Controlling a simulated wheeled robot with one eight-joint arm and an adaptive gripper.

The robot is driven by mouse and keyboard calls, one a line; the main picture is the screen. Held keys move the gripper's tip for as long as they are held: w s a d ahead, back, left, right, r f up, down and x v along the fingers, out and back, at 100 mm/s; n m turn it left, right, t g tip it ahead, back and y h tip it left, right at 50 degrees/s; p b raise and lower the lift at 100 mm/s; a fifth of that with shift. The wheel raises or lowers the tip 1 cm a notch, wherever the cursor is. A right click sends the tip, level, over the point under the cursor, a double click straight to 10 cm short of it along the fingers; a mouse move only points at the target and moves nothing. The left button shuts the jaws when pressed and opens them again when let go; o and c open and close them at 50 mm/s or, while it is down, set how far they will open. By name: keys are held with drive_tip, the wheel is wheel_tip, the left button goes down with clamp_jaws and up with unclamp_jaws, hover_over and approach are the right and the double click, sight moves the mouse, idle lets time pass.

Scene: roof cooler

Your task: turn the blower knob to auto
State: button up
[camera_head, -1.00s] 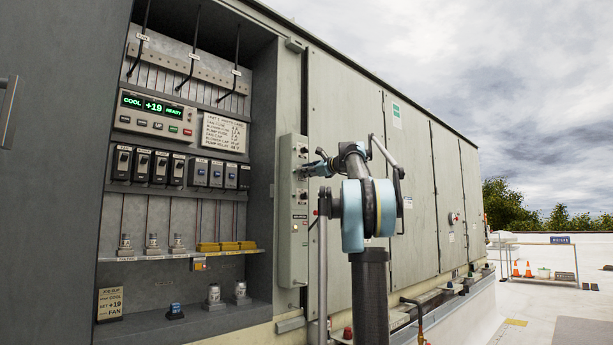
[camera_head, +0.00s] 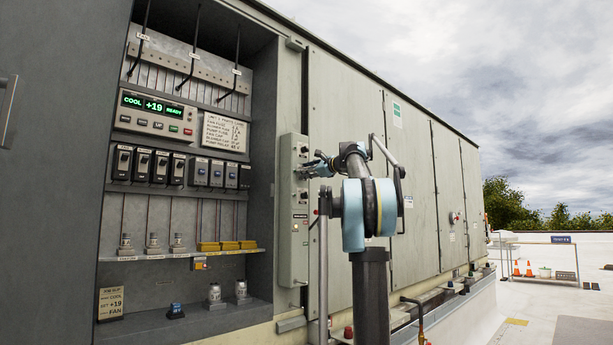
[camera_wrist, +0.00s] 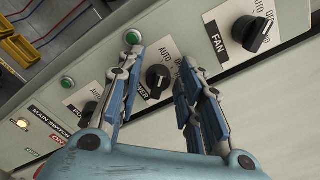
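The blower knob (camera_wrist: 158,76) is a black rotary knob on a white plate in the wrist view. Its label is partly hidden by a finger, with only its end readable. Print including AUTO shows above the knob; I cannot tell surely which mark it points at. My gripper (camera_wrist: 160,62) is open, with one blue-grey finger on each side of the knob and visible gaps between. I cannot tell how deep the fingertips are. In the head view my gripper (camera_head: 307,169) is at the narrow control panel (camera_head: 292,235), and it hides part of that panel.
The fan knob (camera_wrist: 252,34) is to the upper right, close to the right finger. Another knob (camera_wrist: 88,108) is just left of the left finger. Green lamps (camera_wrist: 133,37) and a main switch label (camera_wrist: 48,122) share the panel. The display (camera_head: 155,107) reads COOL +19 READY.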

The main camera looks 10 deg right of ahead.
drive_tip(key=shift+s, duration=0.1)
drive_tip(key=v, duration=1.1)
drive_tip(key=shift+s+d, duration=0.25)
drive_tip(key=s+a+f+n+g+h, duration=0.1)
drive_tip(key=s+a+f+n+g, duration=0.25)
drive_tip(key=s+f, duration=0.6)
drive_tip(key=s+a+f+n+g+h, duration=0.15)
drive_tip(key=s+a+f+n, duration=0.3)
drive_tip(key=f, duration=0.95)
drive_tip(key=s+a+f+n+g, duration=0.3)
drive_tip(key=s+a+f, duration=0.25)
drive_tip(key=f, duration=0.55)
drive_tip(key=s+d+f+n+g+h, duration=0.1)
drive_tip(key=s+d+f+n+h, duration=0.1)
drive_tip(key=s+f, duration=0.7)
drive_tip(key=s+d+f+n+g+h, duration=0.2)
drive_tip(key=s+f, duration=0.7)
drive_tip(key=f, duration=0.8)
drive_tip(key=s+d+f+n+g+h, duration=0.1)
drive_tip(key=s+d+f+n+h, duration=0.2)
drive_tip(key=s+f, duration=0.6)
wheel_tip(320, 180, down, 5)
drive_tip(key=shift+s+d+r+n+h, duration=0.15)
drive_tip(key=shift+s+n+h, duration=0.3)
drive_tip(key=shift+n, duration=0.45)
drive_tip(key=shift+w, duration=0.2)
